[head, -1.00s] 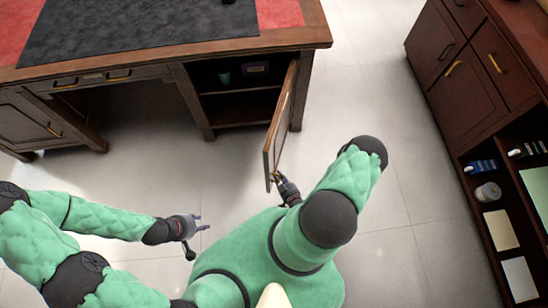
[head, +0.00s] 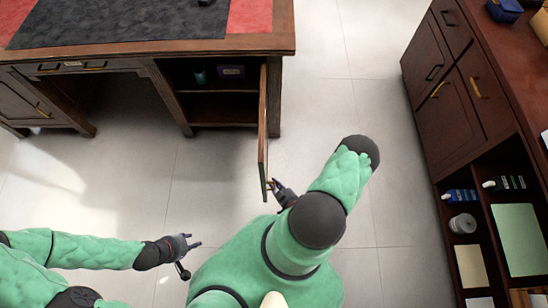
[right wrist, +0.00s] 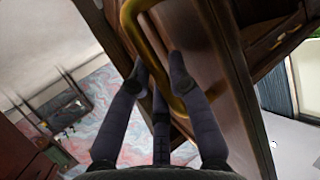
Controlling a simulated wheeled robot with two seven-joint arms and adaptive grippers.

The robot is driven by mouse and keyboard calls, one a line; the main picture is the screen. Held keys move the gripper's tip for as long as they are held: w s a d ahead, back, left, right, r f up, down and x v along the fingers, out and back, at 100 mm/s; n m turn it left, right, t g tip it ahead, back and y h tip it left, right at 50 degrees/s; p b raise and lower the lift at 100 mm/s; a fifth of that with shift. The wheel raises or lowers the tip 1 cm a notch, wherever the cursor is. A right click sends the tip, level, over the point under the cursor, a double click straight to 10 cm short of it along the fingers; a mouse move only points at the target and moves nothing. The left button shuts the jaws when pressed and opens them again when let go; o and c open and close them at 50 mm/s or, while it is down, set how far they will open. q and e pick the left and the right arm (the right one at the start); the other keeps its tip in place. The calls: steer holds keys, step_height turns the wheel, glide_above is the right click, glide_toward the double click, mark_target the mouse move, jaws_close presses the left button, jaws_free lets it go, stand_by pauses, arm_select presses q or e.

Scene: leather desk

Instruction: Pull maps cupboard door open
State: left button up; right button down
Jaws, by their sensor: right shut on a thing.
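The cupboard door (head: 263,130) of the dark wooden desk stands wide open, roughly square to the desk front, seen almost edge-on in the head view. My right gripper (head: 276,187) is at the door's free end. In the right wrist view its fingers (right wrist: 160,80) are closed around the curved brass handle (right wrist: 130,14), with the door panel (right wrist: 195,45) behind. The open cupboard (head: 222,106) shows a shelf with a small teal cup (head: 200,77) and a dark box (head: 231,71). My left gripper (head: 194,246) is open and empty, over the floor.
The desk top (head: 120,25) has a dark mat and red panels. A reddish-brown cabinet (head: 450,90) with drawers and open shelves stands at the right. Pale tiled floor (head: 330,90) is clear between desk and cabinet.

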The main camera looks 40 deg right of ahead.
steer(key=shift+s+d, duration=0.1)
stand_by(0.3)
steer(key=c, duration=1.4)
jaws_free()
steer(key=v, duration=1.2)
